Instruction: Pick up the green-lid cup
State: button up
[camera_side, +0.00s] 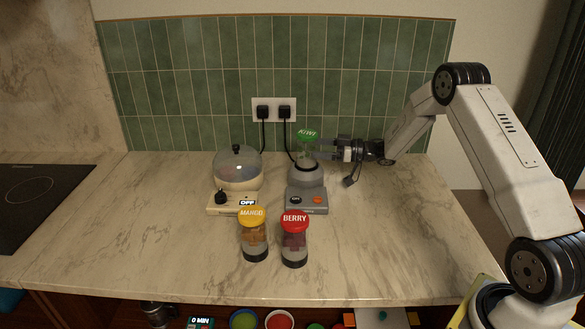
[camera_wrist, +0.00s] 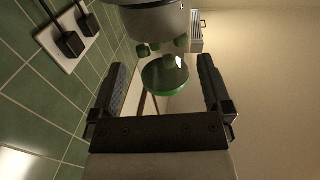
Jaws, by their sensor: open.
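The green-lid cup (camera_side: 307,147) stands upright on the grey blender base (camera_side: 306,191), its green lid marked KIWI. In the wrist view its green lid (camera_wrist: 165,76) and green pieces inside show between the two fingers. My gripper (camera_side: 323,150) is open and comes in level from the right at the cup's height. Its fingers (camera_wrist: 163,88) lie on either side of the cup in the wrist view. I cannot tell whether either finger touches it.
A yellow-lid MANGO cup (camera_side: 254,240) and a red-lid BERRY cup (camera_side: 294,245) stand in front of the blender. A domed cooker (camera_side: 237,170) stands close on the left. Two plugs (camera_side: 273,111) with cords are on the wall behind. The counter's right side is clear.

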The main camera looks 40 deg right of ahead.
aim_at(307, 147)
jog(key=shift+x, duration=2.1)
jog(key=shift+s+a, duration=0.1)
jog(key=shift+r, duration=0.1)
grip_shut()
